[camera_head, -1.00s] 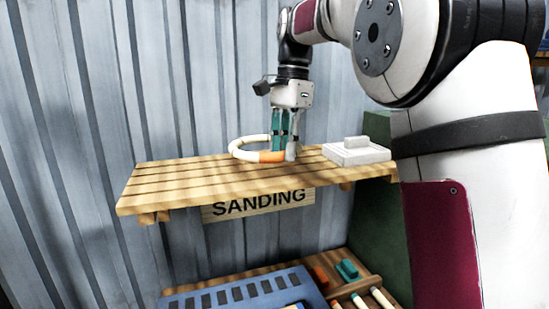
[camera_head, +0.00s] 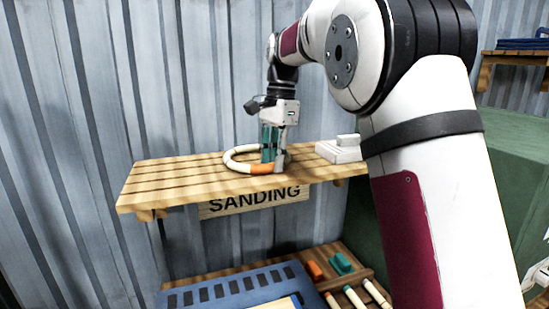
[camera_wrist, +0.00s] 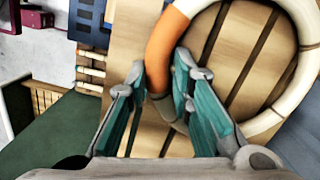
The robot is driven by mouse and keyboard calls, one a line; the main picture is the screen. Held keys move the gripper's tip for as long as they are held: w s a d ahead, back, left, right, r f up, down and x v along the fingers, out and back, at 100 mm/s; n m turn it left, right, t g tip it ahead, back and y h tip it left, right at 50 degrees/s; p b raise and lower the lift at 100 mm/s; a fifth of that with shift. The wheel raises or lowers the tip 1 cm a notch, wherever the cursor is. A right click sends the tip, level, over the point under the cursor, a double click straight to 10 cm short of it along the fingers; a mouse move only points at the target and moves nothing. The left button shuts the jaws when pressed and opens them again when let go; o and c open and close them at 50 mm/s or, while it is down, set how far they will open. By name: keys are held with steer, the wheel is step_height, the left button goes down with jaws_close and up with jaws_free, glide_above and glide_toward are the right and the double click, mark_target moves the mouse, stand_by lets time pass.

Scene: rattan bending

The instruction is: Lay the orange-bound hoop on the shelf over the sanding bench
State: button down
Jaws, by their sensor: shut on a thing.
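The cream hoop with an orange binding (camera_head: 258,169) is at the slatted wooden shelf (camera_head: 150,187) above the SANDING sign (camera_head: 254,202). It looks flat and level, at or just above the slats; I cannot tell whether it touches them. My gripper (camera_head: 275,165) points down and is shut on the hoop's rim beside the orange part. In the wrist view, the hoop (camera_wrist: 258,128) curves to the right over the slats, and the fingers of my gripper (camera_wrist: 160,85) stand on either side of the rim.
A white block-like object (camera_head: 340,150) sits on the shelf to the right of the hoop. The shelf's left part is clear. Below are a blue slotted tray (camera_head: 232,288) and tools with orange and teal blocks (camera_head: 340,263). A corrugated metal wall stands behind.

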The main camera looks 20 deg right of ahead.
steer(key=c, duration=1.4)
jaws_free()
steer(key=shift+w+d+r, duration=0.1)
steer(key=shift+d+r, duration=0.15)
steer(key=shift+r, duration=1.75)
steer(key=shift+w+d+r, duration=0.1)
steer(key=shift+d+r, duration=0.1)
steer(key=shift+r, duration=1.85)
steer(key=shift+d+r, duration=0.25)
steer(key=shift+r, duration=1.75)
